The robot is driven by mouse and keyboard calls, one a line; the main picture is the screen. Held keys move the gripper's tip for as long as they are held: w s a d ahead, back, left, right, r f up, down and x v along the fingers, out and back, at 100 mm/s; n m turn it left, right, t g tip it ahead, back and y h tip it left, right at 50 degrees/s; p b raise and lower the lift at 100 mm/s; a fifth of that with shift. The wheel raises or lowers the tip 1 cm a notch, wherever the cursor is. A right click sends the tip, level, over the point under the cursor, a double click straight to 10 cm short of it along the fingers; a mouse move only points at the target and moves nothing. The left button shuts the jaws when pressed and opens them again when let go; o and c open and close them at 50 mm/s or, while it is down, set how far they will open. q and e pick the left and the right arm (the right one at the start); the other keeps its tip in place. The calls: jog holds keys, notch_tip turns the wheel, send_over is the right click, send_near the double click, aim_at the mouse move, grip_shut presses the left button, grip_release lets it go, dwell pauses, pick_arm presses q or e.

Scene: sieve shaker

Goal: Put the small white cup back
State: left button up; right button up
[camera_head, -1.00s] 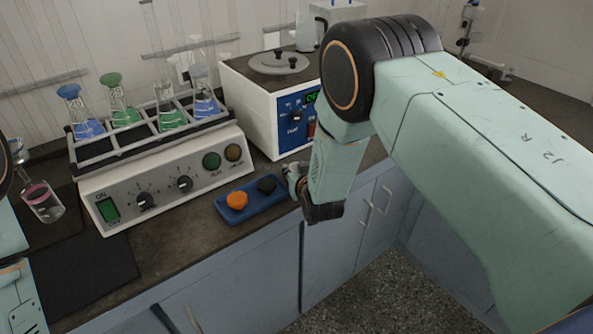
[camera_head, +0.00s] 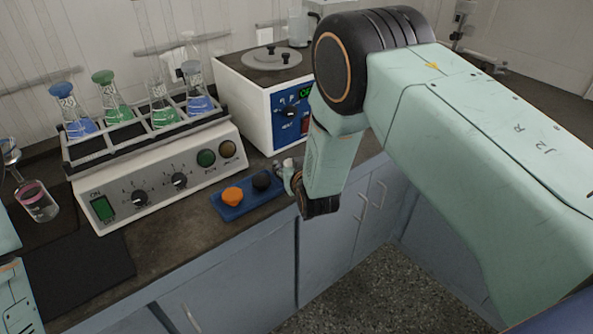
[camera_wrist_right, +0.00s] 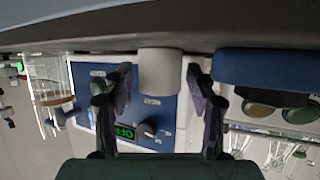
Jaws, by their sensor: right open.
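The small white cup (camera_wrist_right: 160,72) stands on the counter in the right wrist view, where the picture is upside down. My right gripper (camera_wrist_right: 160,98) is open, with one finger on each side of the cup. I see a gap at both sides of the cup. In the head view my right gripper (camera_head: 291,178) is at the counter's front edge, just right of the blue tray (camera_head: 232,213), and its fingers are small and partly hidden by the wrist.
The blue tray holds an orange piece (camera_head: 232,196) and a black piece (camera_head: 262,181). A white heater with a blue panel (camera_head: 291,122) stands behind my right gripper. A shaker (camera_head: 160,185) with several flasks stands to the left. A pink-banded flask (camera_head: 38,203) is at far left.

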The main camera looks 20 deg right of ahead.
jog(key=p+v, duration=0.1)
jog(key=v, duration=1.1)
jog(key=shift+s+d+f, duration=0.1)
jog(key=shift+f, duration=0.05)
jog(key=s+d+f+g, duration=0.2)
jog(key=s+f+g, duration=0.1)
jog(key=s+f, duration=0.4)
jog(key=s+d+f+g, duration=0.25)
jog(key=s+f, duration=0.25)
jog(key=s, duration=0.4)
jog(key=s+f+g, duration=0.3)
jog(key=s+g, duration=0.5)
jog(key=s, duration=1.2)
jog(key=shift+s+a+y, duration=0.2)
jog(key=shift+s+y, duration=0.05)
jog(key=shift+y, duration=0.15)
